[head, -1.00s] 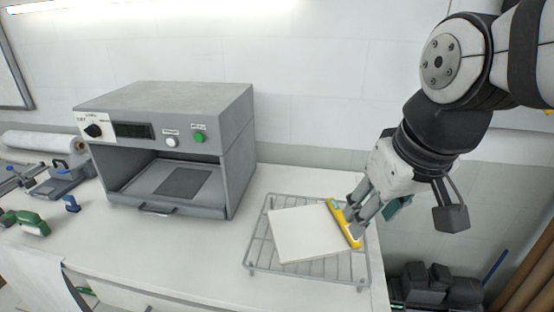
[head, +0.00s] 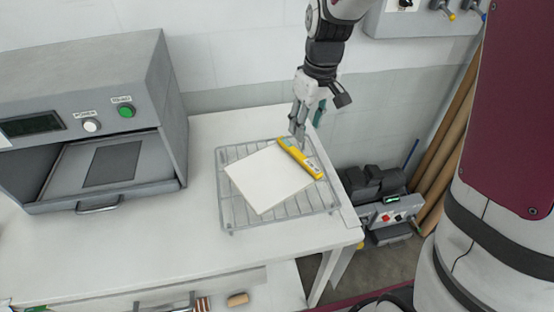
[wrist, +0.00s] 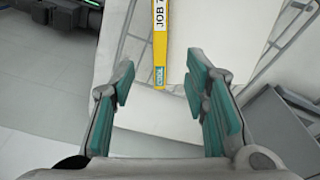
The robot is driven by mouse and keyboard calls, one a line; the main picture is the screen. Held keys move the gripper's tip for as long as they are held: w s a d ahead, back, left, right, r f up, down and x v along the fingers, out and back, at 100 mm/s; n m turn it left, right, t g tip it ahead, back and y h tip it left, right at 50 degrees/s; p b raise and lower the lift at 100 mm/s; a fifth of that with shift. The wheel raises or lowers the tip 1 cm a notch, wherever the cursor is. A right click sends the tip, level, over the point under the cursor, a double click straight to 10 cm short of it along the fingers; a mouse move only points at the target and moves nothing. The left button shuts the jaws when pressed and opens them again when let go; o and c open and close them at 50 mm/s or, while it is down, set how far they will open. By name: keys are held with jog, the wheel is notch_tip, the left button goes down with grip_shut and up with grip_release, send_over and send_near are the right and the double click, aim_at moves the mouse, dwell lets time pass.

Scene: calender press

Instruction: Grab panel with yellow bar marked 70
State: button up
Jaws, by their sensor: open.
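A white square panel (head: 266,181) with a yellow bar (head: 300,157) along its right edge lies on a wire rack (head: 228,212). In the wrist view the bar (wrist: 159,44) shows the print "JOB 7", cut off by the top edge of the picture, and a teal patch at its near end. The panel (wrist: 225,40) spreads to the right of it there. My gripper (head: 299,132) is at the far end of the bar. Its teal-padded fingers (wrist: 158,82) are apart, one to each side of the bar's near end, with nothing held.
The rack stands near the right end of the white table (head: 190,240). A grey press (head: 90,120) with an open front stands to its left. Dark equipment (head: 385,205) and brown rolls (head: 450,135) are beyond the table's right edge. The table in front of the rack is clear.

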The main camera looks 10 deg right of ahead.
send_over(299, 153)
jog(key=s, duration=0.2)
jog(key=f, duration=0.5)
jog(key=shift+w+d+f, duration=0.15)
jog(key=shift+w+f, duration=0.05)
jog(key=shift+f, duration=0.05)
jog(key=shift+w+a+f+p, duration=0.1)
jog(key=shift+w+f+p, duration=0.15)
jog(key=shift+f, duration=0.6)
jog(key=shift+w+a+f+p, duration=0.1)
jog(key=shift+w+f+p, duration=0.1)
jog(key=shift+f, duration=0.65)
jog(key=shift+w+f+p, duration=0.2)
jog(key=shift+w+f, duration=0.05)
jog(key=shift+f, duration=0.6)
grip_shut()
